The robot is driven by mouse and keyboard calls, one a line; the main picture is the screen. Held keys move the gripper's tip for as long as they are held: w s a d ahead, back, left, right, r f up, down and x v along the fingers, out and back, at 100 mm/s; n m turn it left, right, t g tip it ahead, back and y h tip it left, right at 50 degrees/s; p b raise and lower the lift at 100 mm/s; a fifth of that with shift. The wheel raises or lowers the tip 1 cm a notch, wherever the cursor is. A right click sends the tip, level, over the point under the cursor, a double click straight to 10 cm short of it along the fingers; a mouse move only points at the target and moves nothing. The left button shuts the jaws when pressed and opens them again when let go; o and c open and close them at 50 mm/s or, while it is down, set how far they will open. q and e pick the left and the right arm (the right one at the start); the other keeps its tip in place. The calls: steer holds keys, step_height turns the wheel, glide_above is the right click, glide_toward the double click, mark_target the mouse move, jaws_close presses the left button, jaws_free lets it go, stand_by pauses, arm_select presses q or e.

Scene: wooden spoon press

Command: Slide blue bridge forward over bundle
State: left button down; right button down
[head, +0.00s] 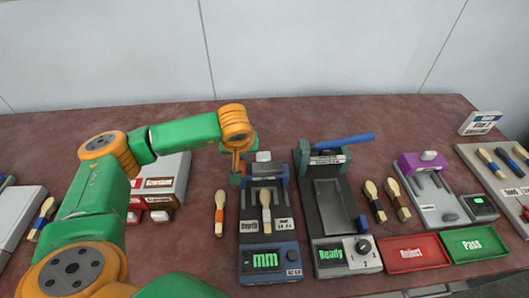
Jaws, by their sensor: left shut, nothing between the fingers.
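The blue bridge (278,171) spans the back of a gauge (266,234) whose lit display reads "mm". A pale-headed wooden spoon or bundle (266,210) lies lengthwise on this gauge, in front of the bridge. I cannot tell whether it is one piece or several. My left gripper (237,177) points down at the left end of the bridge, shut with nothing in it. I cannot tell whether it touches the bridge. My arm hides part of the area behind it. My right gripper is not in view.
A press (330,207) with a blue lever (345,141) stands close on the right. A spoon with an orange band (220,212) lies left of the gauge. Red (415,253) and green (474,243) trays and a purple-bridged fixture (423,165) are farther right.

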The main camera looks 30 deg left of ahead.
mark_target(242, 168)
arm_select(q)
steer(key=shift+s+d, duration=0.45)
steer(key=shift+s, duration=0.3)
steer(key=shift+s+d, duration=0.5)
steer(key=shift+s, duration=0.25)
steer(key=shift+s+d, duration=0.45)
steer(key=shift+s, duration=0.3)
steer(key=shift+w+a+b, duration=0.35)
steer(key=shift+w, duration=0.2)
step_height(242, 168, up, 7)
steer(key=p, duration=0.5)
steer(key=shift+r, duration=0.15)
